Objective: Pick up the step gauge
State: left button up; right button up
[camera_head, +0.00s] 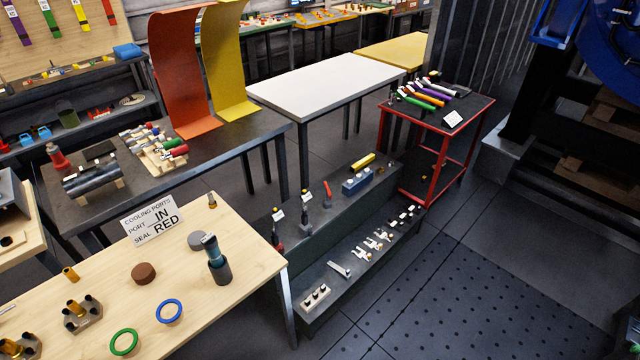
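I cannot tell for sure which object is the step gauge, as no readable label names it. Small metal pieces lie on the lower shelf of the dark two-step rack: a flat light bar (339,270), a pale block with dark studs (315,296) and several small notched pieces (362,253). On the upper step stand a blue block (356,183), a yellow bar (363,161) and upright tagged tools (305,222). Neither of my grippers is in view.
A wooden table (245,257) with rings, fittings and a "COOLING PORTS" sign (153,219) fills the lower left. A red cart (441,158) with coloured-handled tools stands right of the rack. A white table (325,84) is empty. The floor (480,290) at lower right is clear.

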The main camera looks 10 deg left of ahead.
aim_at(345, 274)
jog(key=i+j+z, duration=0.1)
jog(key=j, duration=0.2)
jog(key=i+j+z, duration=0.15)
jog(key=k+j, duration=0.2)
jog(key=k, duration=0.2)
jog(key=k+j, duration=0.2)
jog(key=k, duration=0.2)
jog(key=i, duration=0.95)
jog(key=k+l+u, duration=0.2)
jog(key=k+l, duration=0.3)
jog(key=l, duration=0.25)
jog(key=k+l+u, duration=0.25)
jog(key=k+l, duration=0.25)
jog(key=l, duration=0.2)
jog(key=i+l+z, duration=0.15)
jog(key=i+z, duration=0.95)
jog(key=z, duration=0.2)
jog(key=i+j+z, duration=0.25)
jog(key=z, duration=0.15)
jog(key=i+j+z, duration=0.65)
jog(key=j+z, duration=0.25)
jog(key=i+j+z, duration=0.2)
jog(key=j+z, duration=0.2)
